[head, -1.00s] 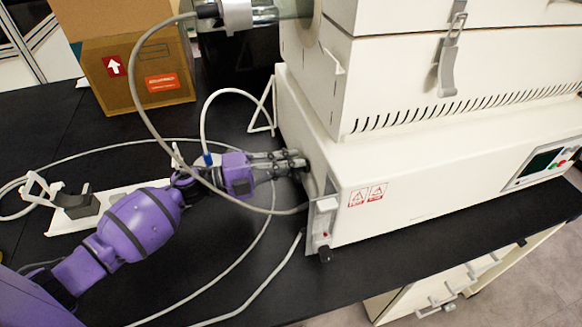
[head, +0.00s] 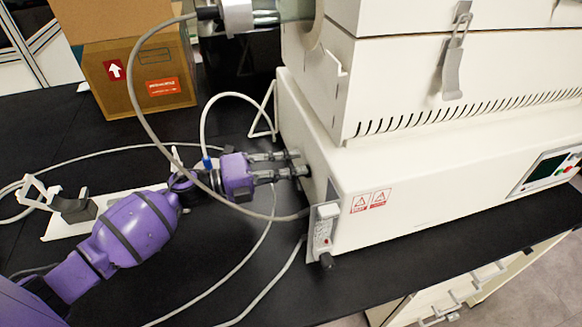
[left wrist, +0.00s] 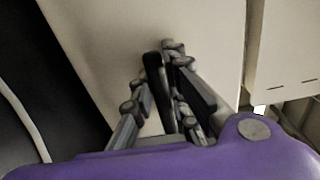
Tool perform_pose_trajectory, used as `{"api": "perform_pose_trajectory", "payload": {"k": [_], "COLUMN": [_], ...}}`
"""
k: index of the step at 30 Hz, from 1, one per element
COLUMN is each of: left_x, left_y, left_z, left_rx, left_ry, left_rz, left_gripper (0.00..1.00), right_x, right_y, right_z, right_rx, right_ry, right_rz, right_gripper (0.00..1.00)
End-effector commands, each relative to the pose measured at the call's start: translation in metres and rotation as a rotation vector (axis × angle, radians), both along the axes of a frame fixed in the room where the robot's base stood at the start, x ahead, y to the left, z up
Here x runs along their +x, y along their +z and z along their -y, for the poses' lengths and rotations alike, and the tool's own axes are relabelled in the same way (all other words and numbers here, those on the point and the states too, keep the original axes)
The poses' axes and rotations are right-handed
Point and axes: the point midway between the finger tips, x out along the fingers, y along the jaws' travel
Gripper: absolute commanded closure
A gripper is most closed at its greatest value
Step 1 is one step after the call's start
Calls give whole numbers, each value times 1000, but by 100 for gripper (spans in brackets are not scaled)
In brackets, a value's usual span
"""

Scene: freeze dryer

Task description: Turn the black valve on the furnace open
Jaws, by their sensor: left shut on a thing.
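The furnace (head: 240,0) label aside, the large cream-white furnace housing (head: 430,190) stands on the right of the head view. The black valve (head: 305,171) is on its left side wall and is mostly hidden by my fingers. My left gripper (head: 296,163) reaches it from the left and is shut on it. In the left wrist view, the valve's dark flat handle (left wrist: 153,75) shows between the fingers of my left gripper (left wrist: 165,52), close to the pale wall. My right gripper is in neither view.
A grey cable (head: 146,100) arches over my left wrist, and other cables lie on the black bench (head: 120,290). A cardboard box (head: 130,85) stands at the back left.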

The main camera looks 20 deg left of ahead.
Motion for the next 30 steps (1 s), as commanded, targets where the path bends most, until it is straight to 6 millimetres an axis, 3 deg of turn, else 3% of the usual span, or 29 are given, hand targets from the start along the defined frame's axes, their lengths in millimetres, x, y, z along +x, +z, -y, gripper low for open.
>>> {"api": "perform_pose_trajectory", "payload": {"k": [2, 3, 7, 17, 30], "left_x": [-3, -3, -2, -2, -38], "left_y": [-6, -6, -5, -3, -4], "left_z": [0, 0, 0, -2, -54], "left_rx": [8, 8, 6, 3, 5], "left_ry": [-4, -4, -3, -1, 0], "left_rz": [-6, -6, -5, -3, -5], "left_gripper": [100, 83, 67, 67, 67], "right_x": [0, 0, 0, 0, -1], "right_y": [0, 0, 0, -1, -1], "right_z": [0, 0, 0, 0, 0], "right_rx": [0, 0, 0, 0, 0], "right_ry": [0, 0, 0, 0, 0], "right_rz": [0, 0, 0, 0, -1], "right_gripper": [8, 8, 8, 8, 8]}}
